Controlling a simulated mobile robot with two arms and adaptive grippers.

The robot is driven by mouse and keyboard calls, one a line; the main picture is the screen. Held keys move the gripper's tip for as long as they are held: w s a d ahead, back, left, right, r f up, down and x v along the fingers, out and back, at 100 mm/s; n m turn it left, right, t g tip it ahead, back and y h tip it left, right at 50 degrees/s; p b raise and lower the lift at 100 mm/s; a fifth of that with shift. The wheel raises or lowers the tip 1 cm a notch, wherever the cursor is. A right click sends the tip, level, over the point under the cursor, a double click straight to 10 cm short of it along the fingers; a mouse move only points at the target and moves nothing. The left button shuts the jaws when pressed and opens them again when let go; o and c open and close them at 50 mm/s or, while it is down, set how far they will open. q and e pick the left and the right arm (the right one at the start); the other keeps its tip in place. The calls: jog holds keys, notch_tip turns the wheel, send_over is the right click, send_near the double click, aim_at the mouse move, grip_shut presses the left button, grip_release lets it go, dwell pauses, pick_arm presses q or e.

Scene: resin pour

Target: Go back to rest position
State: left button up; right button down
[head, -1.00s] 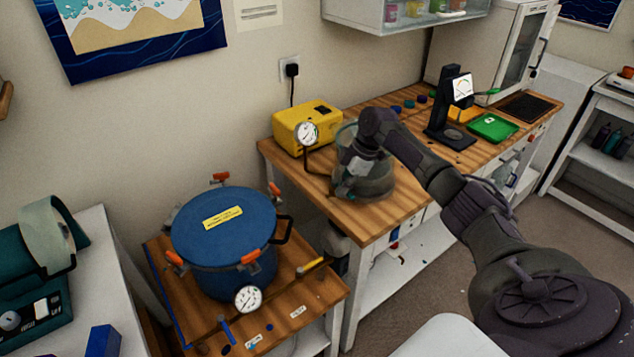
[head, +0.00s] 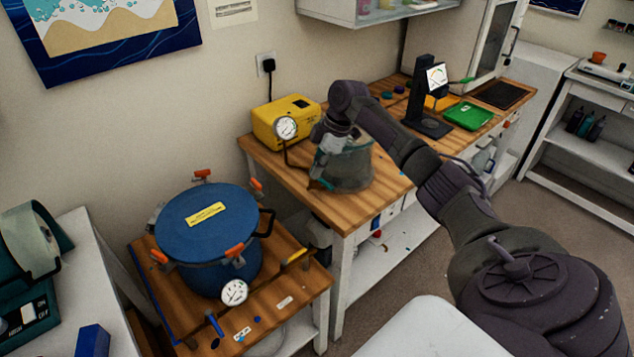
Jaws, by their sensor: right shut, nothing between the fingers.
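My right arm comes in from the right, and its gripper (head: 322,184) hangs over the front left part of the wooden bench (head: 322,212). The right gripper is shut and empty, fingers pointing down. It is in front of the left side of a clear glass vessel (head: 354,170) on the bench; I cannot tell whether they touch. The arm hides part of the vessel. My left gripper is not in view.
A yellow pump (head: 283,118) with a gauge (head: 286,127) stands behind the gripper. A blue lidded pot (head: 208,228) sits on a lower wooden stand (head: 300,295). A microscope-like stand (head: 424,95) and green tray (head: 467,116) are farther right. Floor (head: 400,275) shows beside the bench.

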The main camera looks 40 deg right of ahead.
jog(key=shift+w+d+r+b, duration=0.15)
jog(key=shift+d+r, duration=0.15)
jog(key=shift+r, duration=0.45)
jog(key=shift+d+r+b, duration=0.2)
jog(key=shift+d+r, duration=0.1)
jog(key=shift+r, duration=0.5)
jog(key=shift+w+d+r+b, duration=0.15)
jog(key=shift+d+r, duration=0.15)
jog(key=shift+r, duration=0.45)
